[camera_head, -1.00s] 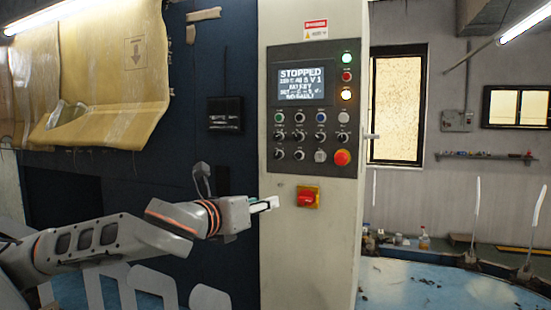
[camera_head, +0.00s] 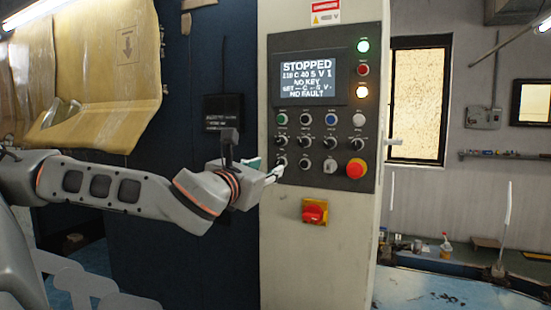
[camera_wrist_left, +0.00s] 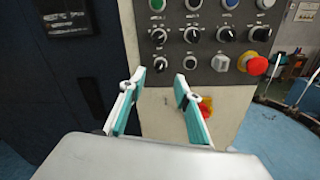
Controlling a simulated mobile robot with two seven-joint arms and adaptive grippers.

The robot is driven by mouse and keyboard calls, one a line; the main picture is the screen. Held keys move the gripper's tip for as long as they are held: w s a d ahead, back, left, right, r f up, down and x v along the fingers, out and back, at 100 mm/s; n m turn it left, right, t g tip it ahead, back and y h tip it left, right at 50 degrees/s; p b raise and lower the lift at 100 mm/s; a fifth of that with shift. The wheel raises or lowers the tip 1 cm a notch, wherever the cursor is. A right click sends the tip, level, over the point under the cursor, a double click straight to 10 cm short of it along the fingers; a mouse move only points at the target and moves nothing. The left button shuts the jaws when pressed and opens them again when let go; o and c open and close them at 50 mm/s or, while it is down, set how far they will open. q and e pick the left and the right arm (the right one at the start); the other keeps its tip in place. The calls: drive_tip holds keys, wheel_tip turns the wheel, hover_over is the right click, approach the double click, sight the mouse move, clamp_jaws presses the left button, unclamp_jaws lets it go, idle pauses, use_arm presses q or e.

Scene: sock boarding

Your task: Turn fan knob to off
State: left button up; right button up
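The control panel (camera_head: 317,110) has several black knobs in two rows under its screen; their labels are too small to read, so I cannot tell which is the fan knob. My left gripper (camera_head: 276,173) is at the panel's lower left, close to the leftmost knob of the lower row (camera_head: 281,162). In the left wrist view my left gripper (camera_wrist_left: 159,77) is open and empty. That leftmost lower knob (camera_wrist_left: 160,65) shows just beyond the gap between its fingertips. I cannot tell whether they touch it. My right gripper is not in view.
A red emergency button (camera_head: 356,168) sits at the lower row's right end. A red and yellow switch (camera_head: 315,212) is below the panel. The screen (camera_head: 308,78) reads STOPPED, NO KEY and NO FAULT. A handle (camera_head: 392,142) juts from the cabinet's right side.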

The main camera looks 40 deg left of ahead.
sight(277, 164)
use_arm(q)
drive_tip(key=shift+p+x, duration=0.95)
drive_tip(key=shift+x, duration=2.35)
drive_tip(key=shift+f, duration=0.2)
clamp_jaws()
